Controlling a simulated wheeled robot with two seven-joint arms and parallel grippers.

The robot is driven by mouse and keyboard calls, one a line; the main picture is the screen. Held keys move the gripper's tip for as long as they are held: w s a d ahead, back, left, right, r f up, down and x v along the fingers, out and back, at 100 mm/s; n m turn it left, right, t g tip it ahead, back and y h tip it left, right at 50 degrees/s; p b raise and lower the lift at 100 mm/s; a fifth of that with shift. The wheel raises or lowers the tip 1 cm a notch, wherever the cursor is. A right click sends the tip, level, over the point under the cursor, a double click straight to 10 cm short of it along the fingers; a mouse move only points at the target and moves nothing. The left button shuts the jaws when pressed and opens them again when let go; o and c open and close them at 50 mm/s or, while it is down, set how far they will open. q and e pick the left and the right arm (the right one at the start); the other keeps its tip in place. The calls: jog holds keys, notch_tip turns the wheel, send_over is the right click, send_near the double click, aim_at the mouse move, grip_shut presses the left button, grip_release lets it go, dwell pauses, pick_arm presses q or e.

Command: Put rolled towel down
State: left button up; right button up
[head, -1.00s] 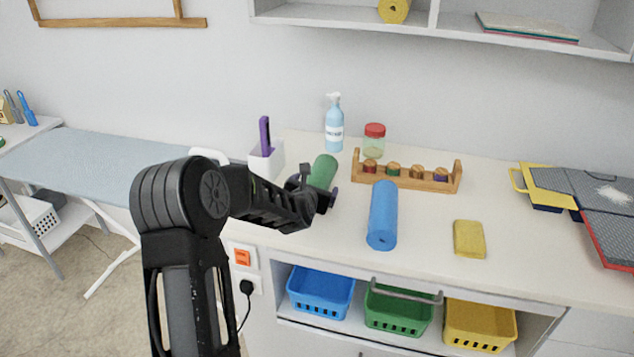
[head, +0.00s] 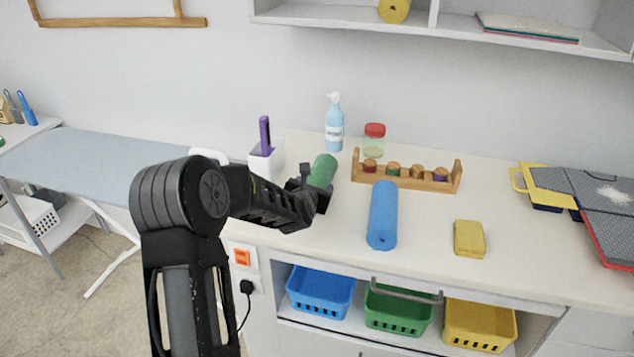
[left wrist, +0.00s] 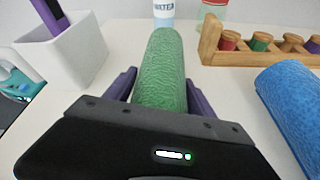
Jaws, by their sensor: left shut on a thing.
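A green rolled towel (head: 323,170) is at the left part of the white counter, and it also shows in the left wrist view (left wrist: 162,70). My left gripper (head: 313,190) is shut on its near end, with a purple finger on each side of it in the left wrist view (left wrist: 162,95). The towel appears to lie on or just above the counter; I cannot tell if it touches. A blue rolled towel (head: 383,215) lies to its right, apart from it. My right gripper is not in view.
A white holder (head: 266,160) stands left of the green towel. A bottle (head: 334,125), a red-lidded jar (head: 374,142) and a wooden rack (head: 408,178) stand behind. A yellow folded cloth (head: 469,238) lies right. Clear counter lies between the cloth and the yellow-edged mats (head: 545,180).

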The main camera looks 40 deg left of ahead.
pick_arm(q)
jog(key=shift+c, duration=0.9)
jog(key=shift+a+r, duration=0.1)
jog(key=shift+r, duration=0.5)
notch_tip(320, 180, up, 9)
jog(key=shift+f, duration=0.1)
